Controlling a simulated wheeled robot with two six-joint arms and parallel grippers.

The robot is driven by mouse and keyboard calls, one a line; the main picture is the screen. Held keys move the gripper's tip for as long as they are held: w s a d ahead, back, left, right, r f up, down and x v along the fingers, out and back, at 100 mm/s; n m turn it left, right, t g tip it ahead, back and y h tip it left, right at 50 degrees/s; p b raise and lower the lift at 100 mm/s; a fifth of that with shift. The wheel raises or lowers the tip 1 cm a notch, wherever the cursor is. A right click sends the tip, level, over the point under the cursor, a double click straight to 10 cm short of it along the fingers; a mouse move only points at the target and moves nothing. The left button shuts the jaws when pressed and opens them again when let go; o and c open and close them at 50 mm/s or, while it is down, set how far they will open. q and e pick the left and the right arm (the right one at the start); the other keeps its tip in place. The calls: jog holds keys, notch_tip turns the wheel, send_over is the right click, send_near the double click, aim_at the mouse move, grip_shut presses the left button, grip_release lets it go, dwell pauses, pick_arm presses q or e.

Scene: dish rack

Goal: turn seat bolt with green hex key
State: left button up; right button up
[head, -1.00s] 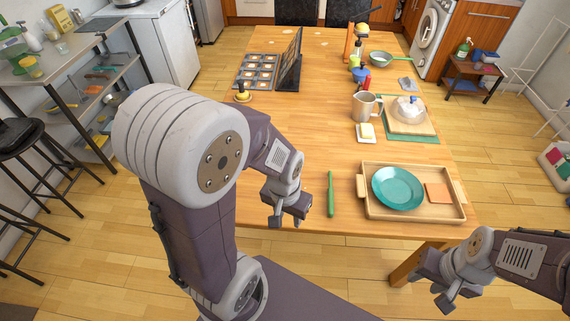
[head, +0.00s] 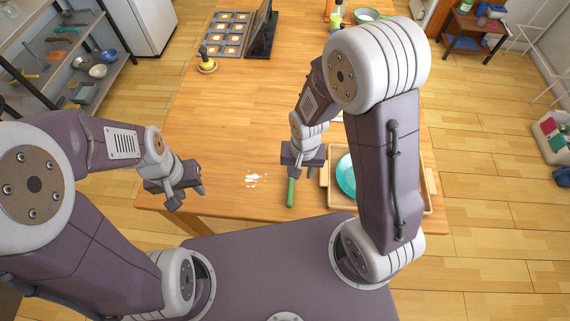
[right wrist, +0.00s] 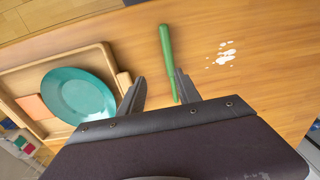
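A slim green tool (head: 291,193) lies on the wooden table near its front edge. It looks like a straight stick, and I cannot make out a hex key's bend. In the right wrist view the green tool (right wrist: 165,45) lies ahead of my open right gripper (right wrist: 160,76), its near end between the fingertips. In the head view my right gripper (head: 303,163) hides its far end. I cannot tell that the fingers touch it. My left gripper (head: 186,199) is open and empty over the table's front left edge. No seat or bolt shows in either view.
A wooden tray (head: 428,190) with a teal plate (head: 346,177) stands right of the tool, partly behind my right arm. It also holds an orange square (right wrist: 34,106). White spots (head: 255,179) lie left of the tool. The table's middle left is bare.

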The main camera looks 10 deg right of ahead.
aim_at(291, 188)
jog(key=shift+s+a+f+p, duration=0.1)
jog(key=shift+a+f+p, duration=0.1)
jog(key=shift+a+f, duration=0.3)
jog(key=shift+s+a+f+p, duration=0.15)
jog(key=shift+a+f, duration=0.1)
jog(key=shift+a, duration=0.3)
jog(key=shift+a+f, duration=0.25)
jog(key=shift+f, duration=0.15)
notch_tip(291, 188, down, 8)
jog(key=b, duration=0.7)
grip_shut()
